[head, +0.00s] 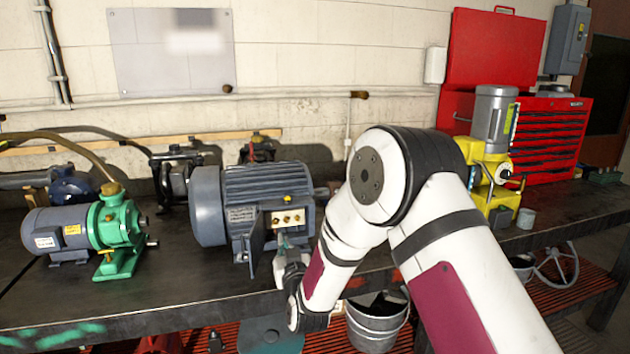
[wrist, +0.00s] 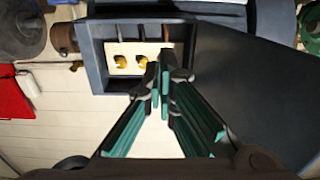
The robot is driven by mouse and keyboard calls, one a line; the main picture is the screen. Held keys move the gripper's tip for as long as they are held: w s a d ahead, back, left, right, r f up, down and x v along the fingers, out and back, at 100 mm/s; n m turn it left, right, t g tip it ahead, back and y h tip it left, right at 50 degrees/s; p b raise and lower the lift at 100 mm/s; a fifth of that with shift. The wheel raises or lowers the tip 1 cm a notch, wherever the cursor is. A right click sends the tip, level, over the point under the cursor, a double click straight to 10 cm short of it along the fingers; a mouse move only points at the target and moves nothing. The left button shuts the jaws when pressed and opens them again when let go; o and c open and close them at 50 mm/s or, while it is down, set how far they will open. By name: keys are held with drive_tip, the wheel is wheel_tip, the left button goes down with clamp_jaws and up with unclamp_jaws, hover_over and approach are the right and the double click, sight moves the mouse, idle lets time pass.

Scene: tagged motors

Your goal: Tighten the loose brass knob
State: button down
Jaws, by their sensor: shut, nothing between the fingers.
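The grey motor (head: 262,190) on the bench has an open terminal box with a pale plate and a row of brass knobs (head: 287,219). In the wrist view, two brass knobs (wrist: 125,61) show clearly on the pale plate (wrist: 118,71), and the fingers cover much of its right end. Which knob is loose, I cannot tell. My gripper (wrist: 164,76) is shut and empty, its fingertips in front of the plate's right end. Whether they touch a knob is unclear. In the head view, my gripper (head: 283,240) is just below the box.
The box's dark lid (wrist: 238,75) hangs open beside my fingers in the wrist view. A green pump with a grey motor (head: 118,236) stands to the left, a yellow machine (head: 500,165) to the right. A bucket (head: 375,325) is below the bench edge.

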sight(270, 227)
drive_tip(key=b+x, duration=0.3)
drive_tip(key=x, duration=0.2)
drive_tip(key=shift+w+f, duration=0.1)
drive_tip(key=shift+w, duration=0.25)
drive_tip(key=shift+w+a+r+b, duration=0.1)
drive_tip(key=shift+w+r+b, duration=0.15)
drive_tip(key=shift+b, duration=0.1)
drive_tip(key=shift+w+r, duration=0.15)
drive_tip(key=shift+w, duration=0.05)
drive_tip(key=shift+r, duration=0.25)
drive_tip(key=shift+s+a+b, duration=0.15)
drive_tip(key=shift+a+b, duration=0.2)
idle(0.4)
drive_tip(key=shift+s+a+f+b, duration=0.1)
drive_tip(key=shift+a+b, duration=0.2)
drive_tip(key=shift+s+a+f+b, duration=0.1)
drive_tip(key=shift+s+a+b, duration=0.05)
drive_tip(key=shift+a+b, duration=0.3)
drive_tip(key=shift+f+b, duration=0.3)
drive_tip(key=p+v, duration=0.2)
drive_tip(key=v, duration=0.4)
